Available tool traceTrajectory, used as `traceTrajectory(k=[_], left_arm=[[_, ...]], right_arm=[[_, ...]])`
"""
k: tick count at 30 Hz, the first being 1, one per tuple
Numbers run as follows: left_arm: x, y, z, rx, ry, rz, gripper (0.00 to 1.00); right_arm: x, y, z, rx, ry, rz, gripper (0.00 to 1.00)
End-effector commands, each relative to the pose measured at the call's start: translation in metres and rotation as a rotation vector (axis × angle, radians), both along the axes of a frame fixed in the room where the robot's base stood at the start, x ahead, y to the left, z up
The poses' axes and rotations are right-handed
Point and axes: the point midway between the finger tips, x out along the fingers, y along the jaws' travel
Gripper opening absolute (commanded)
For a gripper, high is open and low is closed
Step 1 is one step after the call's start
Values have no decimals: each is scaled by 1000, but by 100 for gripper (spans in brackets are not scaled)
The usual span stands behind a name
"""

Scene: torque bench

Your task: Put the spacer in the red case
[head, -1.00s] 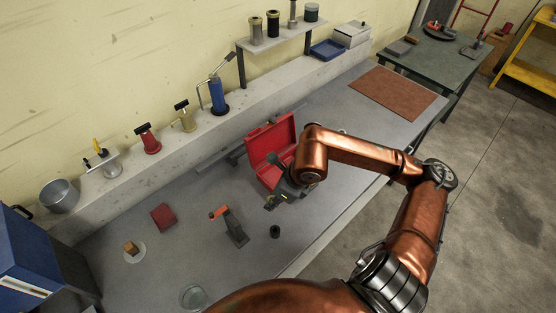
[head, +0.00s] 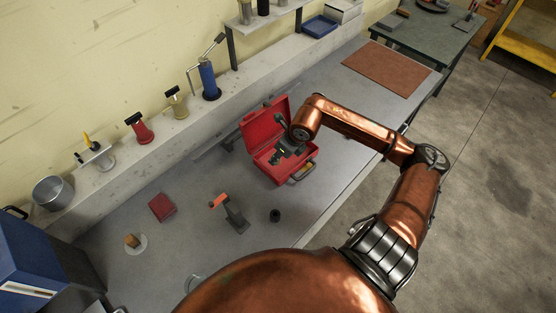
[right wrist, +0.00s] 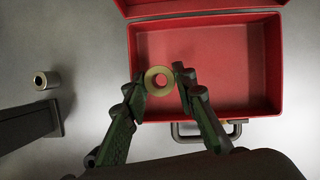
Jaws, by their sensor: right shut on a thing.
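The red case (head: 252,128) stands open on the bench with its lid raised toward the wall. In the right wrist view its empty interior (right wrist: 235,60) and front rim (right wrist: 262,112) show. My right gripper (head: 279,157) is over the case in the head view. In the right wrist view the gripper (right wrist: 159,82) is shut on the spacer, a brass-coloured ring (right wrist: 149,80) with a round hole. The ring is held between the fingertips and overlaps the case's left front part in that view. Its height above the case floor is hard to tell. My left gripper is not in view.
A small hollow cylinder (right wrist: 46,80) stands on the bench left of the case, also in the head view (head: 274,215). An orange-topped tool stand (head: 236,217) is beside it.

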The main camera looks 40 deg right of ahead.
Motion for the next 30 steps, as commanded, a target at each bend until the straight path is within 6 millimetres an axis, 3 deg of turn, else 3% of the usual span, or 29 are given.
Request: traceTrajectory(k=[8,15,26,27,30], left_arm=[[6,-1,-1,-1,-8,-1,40],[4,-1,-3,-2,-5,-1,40],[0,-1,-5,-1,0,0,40],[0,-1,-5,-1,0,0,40],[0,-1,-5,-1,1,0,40]], right_arm=[[8,-10,-16,3,0,-1,0],[10,-12,-48,2,-1,1,0],[10,-12,-52,-1,-1,2,0],[10,-12,-52,-1,0,2,27],[10,-12,-51,-1,0,2,34]])
